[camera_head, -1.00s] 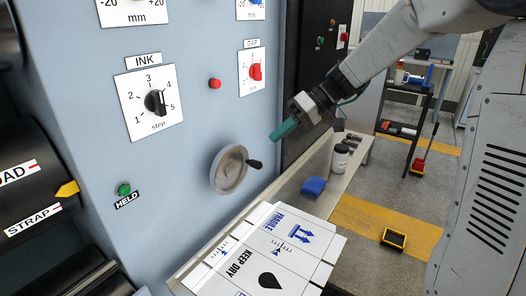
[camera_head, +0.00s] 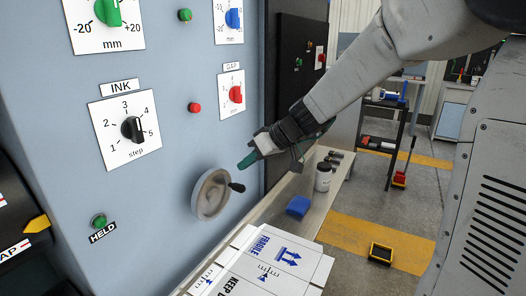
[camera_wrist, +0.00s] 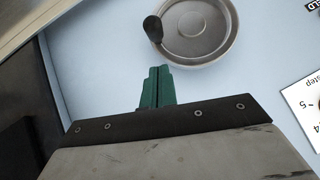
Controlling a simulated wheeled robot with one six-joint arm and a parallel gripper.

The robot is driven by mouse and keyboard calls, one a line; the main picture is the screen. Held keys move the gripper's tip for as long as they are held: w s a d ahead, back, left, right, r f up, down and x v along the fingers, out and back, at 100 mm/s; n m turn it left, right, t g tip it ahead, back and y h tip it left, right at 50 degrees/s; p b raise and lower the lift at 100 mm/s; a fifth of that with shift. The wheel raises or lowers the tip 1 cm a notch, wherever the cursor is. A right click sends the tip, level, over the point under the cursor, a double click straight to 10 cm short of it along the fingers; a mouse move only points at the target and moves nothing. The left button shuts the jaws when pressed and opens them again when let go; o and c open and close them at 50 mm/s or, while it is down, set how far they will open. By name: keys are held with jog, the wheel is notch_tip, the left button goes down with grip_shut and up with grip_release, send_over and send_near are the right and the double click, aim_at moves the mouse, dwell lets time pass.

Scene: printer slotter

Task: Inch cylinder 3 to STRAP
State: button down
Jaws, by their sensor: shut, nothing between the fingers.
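A grey handwheel (camera_head: 211,195) with a black crank handle (camera_head: 237,187) is on the blue-grey panel; the wheel (camera_wrist: 190,32) and handle (camera_wrist: 153,28) also show in the wrist view. My gripper (camera_head: 243,163) has green fingers, shut and empty, just above and right of the handle, apparently not touching it. The fingers (camera_wrist: 158,72) point toward the wheel in the wrist view. At the left edge, a yellow pointer (camera_head: 38,224) stands beside a dark drum. Part of a white label (camera_head: 14,250) ending in "AP" shows on it; the rest is cut off.
A green button (camera_head: 99,221) labelled HELD sits left of the wheel. The INK dial (camera_head: 132,129) and a red button (camera_head: 195,108) are above. A white carton sheet (camera_head: 270,262) lies below. A blue object (camera_head: 298,206) and a bottle (camera_head: 323,176) stand on the ledge.

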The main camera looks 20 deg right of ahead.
jog(key=shift+s+a+f, duration=0.15)
jog(key=shift+f, duration=0.45)
jog(key=shift+s+a+f, duration=0.1)
jog(key=shift+a+f, duration=0.05)
jog(key=shift+f, duration=0.5)
jog(key=shift+s+a+f, duration=0.15)
jog(key=shift+f, duration=0.45)
jog(key=shift+w+d+f, duration=0.1)
jog(key=shift+d+f, duration=0.05)
jog(key=shift+f, duration=0.1)
jog(key=shift+w+d+f+m+g+y, duration=0.1)
jog(key=shift+f+m+g+y, duration=0.7)
jog(key=shift+f+y, duration=0.45)
jog(key=shift+f+m+g+y, duration=0.6)
jog(key=shift+f+m+y, duration=0.4)
jog(key=shift+y, duration=0.35)
